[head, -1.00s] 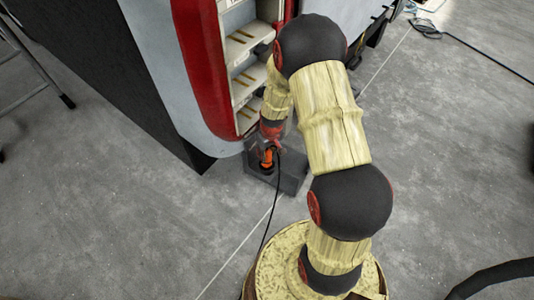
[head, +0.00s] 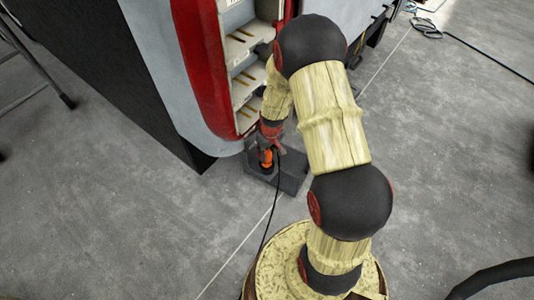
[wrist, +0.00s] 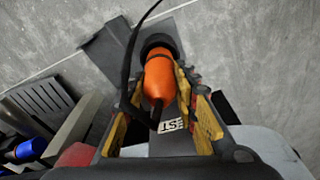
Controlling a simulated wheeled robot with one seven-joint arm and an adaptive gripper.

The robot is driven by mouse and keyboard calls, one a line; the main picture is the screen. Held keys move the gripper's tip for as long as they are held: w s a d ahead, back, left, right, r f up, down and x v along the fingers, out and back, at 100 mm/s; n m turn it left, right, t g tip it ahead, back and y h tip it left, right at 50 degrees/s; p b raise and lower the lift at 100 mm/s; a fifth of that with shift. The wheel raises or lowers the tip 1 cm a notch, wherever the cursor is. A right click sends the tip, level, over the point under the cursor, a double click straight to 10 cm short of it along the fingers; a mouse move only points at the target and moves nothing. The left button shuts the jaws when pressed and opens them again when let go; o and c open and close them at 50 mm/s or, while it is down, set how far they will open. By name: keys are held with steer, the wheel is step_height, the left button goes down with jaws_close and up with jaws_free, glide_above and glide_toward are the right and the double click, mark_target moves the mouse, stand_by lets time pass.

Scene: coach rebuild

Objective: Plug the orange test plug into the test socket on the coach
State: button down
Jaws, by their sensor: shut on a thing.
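The orange test plug (wrist: 160,78) is between the yellow-padded fingers of my gripper (wrist: 159,92), which is shut on it. Its black end points toward the top of the wrist view, and a black cable trails from it. In the head view the plug (head: 265,157) is below my gripper (head: 270,147), over or at the dark grey block (head: 292,178) on the floor; I cannot tell whether it touches the block. The coach (head: 205,70) stands at upper left with its red-edged opening. A partly seen label (wrist: 172,126) shows between the fingers. I cannot make out the test socket.
Pale shelves (head: 240,50) fill the coach opening, close beside my arm. A ladder leg (head: 40,60) stands at far left. A cable (head: 490,60) lies on the floor at upper right. Grey floor at lower left and right is mostly clear.

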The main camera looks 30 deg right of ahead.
steer(key=shift+f+b, duration=1.25)
steer(key=shift+f, duration=0.5)
stand_by(2.3)
steer(key=c, duration=1.7)
jaws_free()
steer(key=shift+o, duration=0.2)
steer(key=shift+s+r+p, duration=0.2)
steer(key=shift+r+p, duration=1.1)
steer(key=shift+r, duration=0.55)
steer(key=shift+s+r+p, duration=0.25)
steer(key=shift+r+p, duration=1)
steer(key=shift+r, duration=0.55)
steer(key=shift+s+r+p, duration=0.2)
steer(key=shift+r+p, duration=1.1)
steer(key=shift+r, duration=0.55)
